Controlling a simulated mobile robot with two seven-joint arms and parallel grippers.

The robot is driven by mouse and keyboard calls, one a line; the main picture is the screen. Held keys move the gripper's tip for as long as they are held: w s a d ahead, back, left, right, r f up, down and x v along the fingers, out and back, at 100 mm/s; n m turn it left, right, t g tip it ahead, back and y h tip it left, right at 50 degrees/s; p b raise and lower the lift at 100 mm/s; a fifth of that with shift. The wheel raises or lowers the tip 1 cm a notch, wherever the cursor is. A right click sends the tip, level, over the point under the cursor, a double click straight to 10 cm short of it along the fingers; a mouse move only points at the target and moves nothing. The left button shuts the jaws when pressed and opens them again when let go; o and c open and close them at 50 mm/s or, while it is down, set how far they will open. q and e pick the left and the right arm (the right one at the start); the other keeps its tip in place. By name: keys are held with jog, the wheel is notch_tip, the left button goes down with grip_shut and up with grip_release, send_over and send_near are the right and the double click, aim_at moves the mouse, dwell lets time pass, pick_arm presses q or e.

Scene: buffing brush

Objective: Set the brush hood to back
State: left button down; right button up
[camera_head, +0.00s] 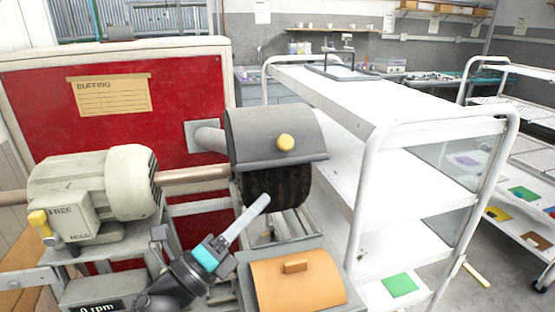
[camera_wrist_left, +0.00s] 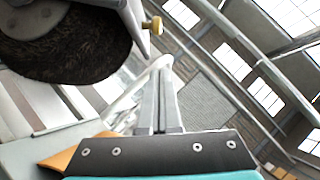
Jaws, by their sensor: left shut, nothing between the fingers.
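The grey curved brush hood (camera_head: 265,135) sits over the top of the dark bristle brush (camera_head: 268,187) in the head view. A yellow knob (camera_head: 285,143) stands out from its front face. In the left wrist view the brush (camera_wrist_left: 62,45) fills the upper left, with part of the hood and the yellow knob (camera_wrist_left: 153,25) beside it. My left gripper (camera_head: 264,200) is shut and empty, its fingers pointing up and right in front of the brush, below the hood. It also shows in the left wrist view (camera_wrist_left: 164,72), below the knob. My right gripper is not in view.
The motor (camera_head: 90,190) with its yellow FREE/HOLD lever (camera_head: 40,222) stands at left. A tan box lid (camera_head: 300,285) lies below the brush. A red panel (camera_head: 120,140) stands behind, and a white trolley (camera_head: 365,112) stands close on the right.

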pick_arm(q)
jog(key=w+d+r+p, duration=0.2)
jog(key=w+d+r, duration=0.1)
jog(key=w, duration=0.4)
jog(key=shift+d+r, duration=0.15)
jog(key=shift+r, duration=0.7)
jog(key=shift+w+r, duration=0.1)
